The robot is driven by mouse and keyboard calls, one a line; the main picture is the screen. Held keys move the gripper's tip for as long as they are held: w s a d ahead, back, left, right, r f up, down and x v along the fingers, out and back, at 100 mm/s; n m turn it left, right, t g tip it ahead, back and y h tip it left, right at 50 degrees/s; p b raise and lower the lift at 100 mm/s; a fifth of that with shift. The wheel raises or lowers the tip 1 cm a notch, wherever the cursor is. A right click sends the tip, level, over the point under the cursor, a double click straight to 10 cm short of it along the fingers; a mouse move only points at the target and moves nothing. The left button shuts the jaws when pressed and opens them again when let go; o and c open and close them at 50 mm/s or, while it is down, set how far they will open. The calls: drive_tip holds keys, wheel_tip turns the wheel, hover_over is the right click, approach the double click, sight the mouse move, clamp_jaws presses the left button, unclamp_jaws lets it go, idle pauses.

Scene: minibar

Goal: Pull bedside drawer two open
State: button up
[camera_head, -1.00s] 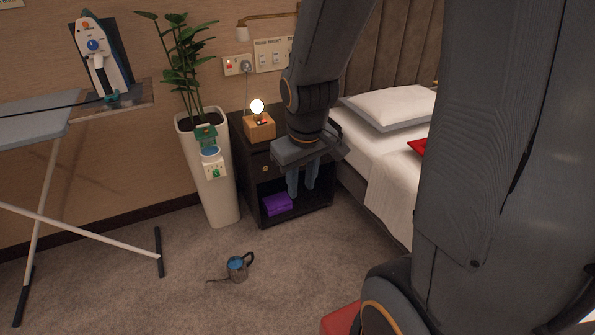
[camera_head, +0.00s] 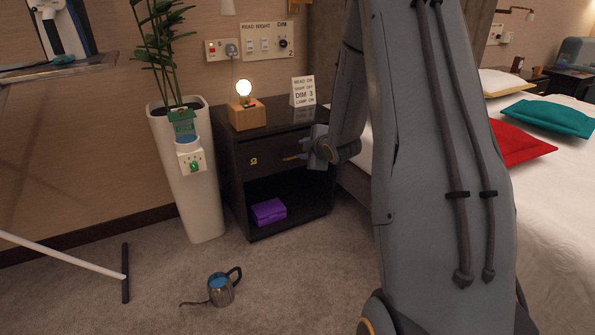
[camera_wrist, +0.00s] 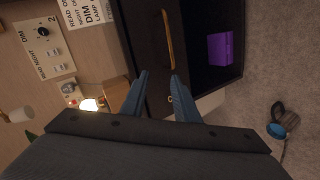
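The dark bedside cabinet (camera_head: 233,195) stands left of the bed with its drawer (camera_head: 262,164) shut flush above an open shelf. The drawer's brass bar handle (camera_head: 290,157) is partly hidden in the head view, but it shows whole in the wrist view (camera_wrist: 168,40). My gripper (camera_head: 309,152) is at the right part of the drawer front, close to the handle. In the wrist view my gripper (camera_wrist: 159,76) has its two fingers apart with nothing between them. The handle lies beyond the fingertips, roughly in line with the right finger.
A purple box (camera_head: 268,211) lies on the open shelf. A lit lamp (camera_head: 246,112) and a sign card (camera_head: 303,92) stand on top. A white planter (camera_head: 190,200) is close on the left. A kettle-like can (camera_head: 221,289) sits on the carpet. The bed (camera_head: 540,190) is right.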

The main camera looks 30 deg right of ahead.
drive_tip(key=w+d+f+n+t+y+b, duration=0.1)
drive_tip(key=w+d+f+n+t+b, duration=0.3)
drive_tip(key=f+b, duration=0.4)
drive_tip(key=shift+n+g, duration=0.3)
drive_tip(key=shift+w+d+f+b, duration=0.15)
drive_tip(key=shift+w+f+b, duration=0.25)
drive_tip(key=shift+w, duration=1.1)
drive_tip(key=shift+w+d+f+b, duration=0.15)
drive_tip(key=shift+w+f+b, duration=0.25)
drive_tip(key=shift+w, duration=1.05)
drive_tip(key=shift+w+d+f+b, duration=0.15)
drive_tip(key=shift+w+f+b, duration=0.25)
drive_tip(key=shift+w, duration=1.1)
drive_tip(key=shift+r, duration=0.15)
drive_tip(key=shift+c, duration=0.4)
clamp_jaws()
